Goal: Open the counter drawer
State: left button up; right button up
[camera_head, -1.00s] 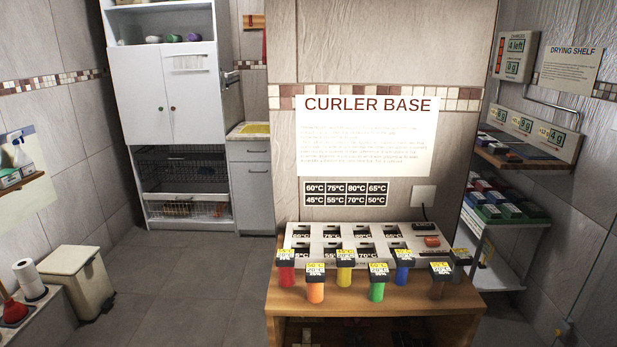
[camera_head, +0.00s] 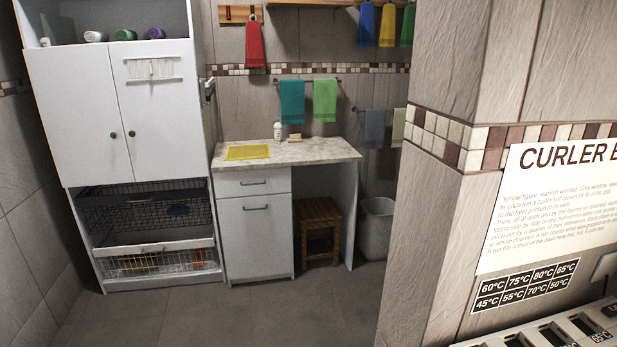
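The counter (camera_head: 318,151) stands against the back wall, with a pale stone top. Neither of my grippers shows in the head view.
A tall white cabinet (camera_head: 120,110) with wire baskets stands left of the counter. A wooden stool (camera_head: 321,229) and a grey bin (camera_head: 376,228) are at the right. A tiled pillar (camera_head: 440,180) and the curler base (camera_head: 560,330) fill the right side. Floor before the counter is clear.

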aim_at(252, 171)
jog(key=i+j+z, duration=0.2)
jog(key=i+j, duration=0.6)
jog(key=i+j+z, duration=0.2)
jog(key=i+j, duration=0.65)
jog(key=j, duration=0.1)
